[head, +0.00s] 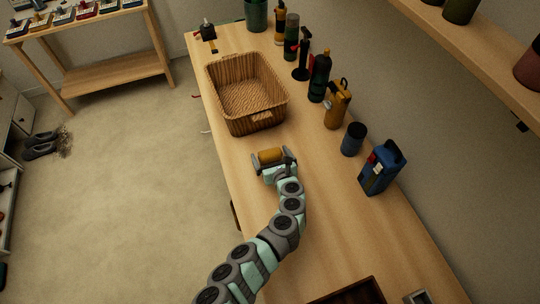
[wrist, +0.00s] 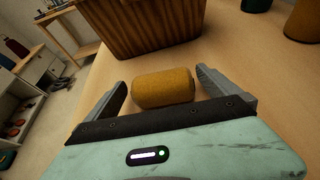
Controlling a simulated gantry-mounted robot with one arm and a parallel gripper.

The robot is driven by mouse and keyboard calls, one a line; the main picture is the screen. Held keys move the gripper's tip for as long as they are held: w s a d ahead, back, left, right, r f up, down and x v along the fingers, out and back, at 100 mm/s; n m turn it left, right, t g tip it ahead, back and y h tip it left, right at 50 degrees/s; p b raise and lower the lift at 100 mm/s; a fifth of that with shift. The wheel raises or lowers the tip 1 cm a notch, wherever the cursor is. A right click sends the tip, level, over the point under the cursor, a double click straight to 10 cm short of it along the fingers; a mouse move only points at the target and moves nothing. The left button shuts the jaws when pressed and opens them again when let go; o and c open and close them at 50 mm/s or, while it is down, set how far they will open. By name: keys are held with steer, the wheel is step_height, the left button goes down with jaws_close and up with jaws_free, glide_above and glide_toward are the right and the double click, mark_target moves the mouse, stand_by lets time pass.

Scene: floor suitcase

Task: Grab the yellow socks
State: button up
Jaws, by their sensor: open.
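The yellow socks (head: 268,157) are a rolled, mustard-yellow bundle lying on the wooden workbench, in front of the wicker basket. In the wrist view the yellow bundle (wrist: 163,88) lies on its side, between the two grey fingers. My gripper (head: 269,160) is open around it, with a finger on the left and one on the right. In the wrist view my gripper (wrist: 160,88) shows a gap between the bundle and the left finger. The right finger is close to the bundle; I cannot tell if it touches.
The wicker basket (head: 252,122) stands empty just beyond. Bottles, a yellow can (head: 337,105), a dark cup (head: 353,139) and a blue container (head: 382,168) line the right side by the wall. A dark tray (head: 352,294) is at the near end. The bench (head: 330,225) is clear between.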

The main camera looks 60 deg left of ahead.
mark_target(268, 149)
steer(key=shift+b+x, duration=0.3)
steer(key=shift+x, duration=1.5)
steer(key=shift+w+r, duration=0.1)
steer(key=shift+c, duration=0.2)
steer(key=c, duration=1.3)
